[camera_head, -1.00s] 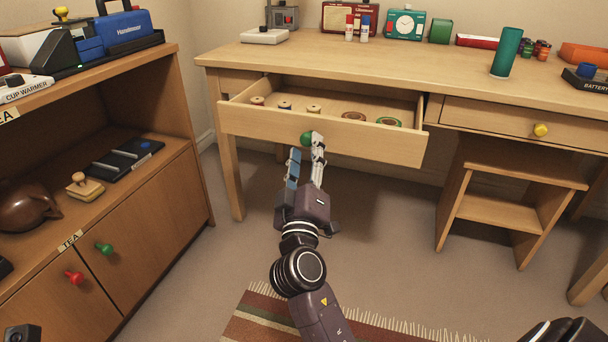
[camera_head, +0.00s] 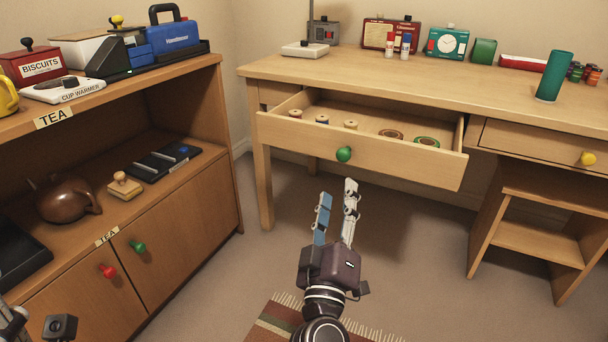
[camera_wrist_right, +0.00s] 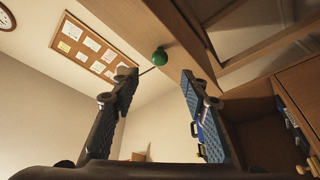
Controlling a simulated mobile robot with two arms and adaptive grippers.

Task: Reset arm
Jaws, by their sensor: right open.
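My right gripper (camera_head: 336,192) is open and empty in the head view. Its fingertips are below and in front of the pulled-out desk drawer (camera_head: 400,164), apart from the drawer's green knob (camera_head: 344,154). In the right wrist view the two fingers (camera_wrist_right: 158,85) stand apart with nothing between them, and the green knob (camera_wrist_right: 160,57) shows beyond them. Dark parts that look like my left gripper (camera_head: 38,326) show at the lower left corner, mostly cut off; their opening cannot be made out.
The open drawer holds several spools and two ring-shaped items. The desk (camera_head: 440,88) bears a clock (camera_head: 447,43) and a green cylinder (camera_head: 554,76). A wooden cabinet (camera_head: 190,205) with a teapot (camera_head: 66,198) stands at left.

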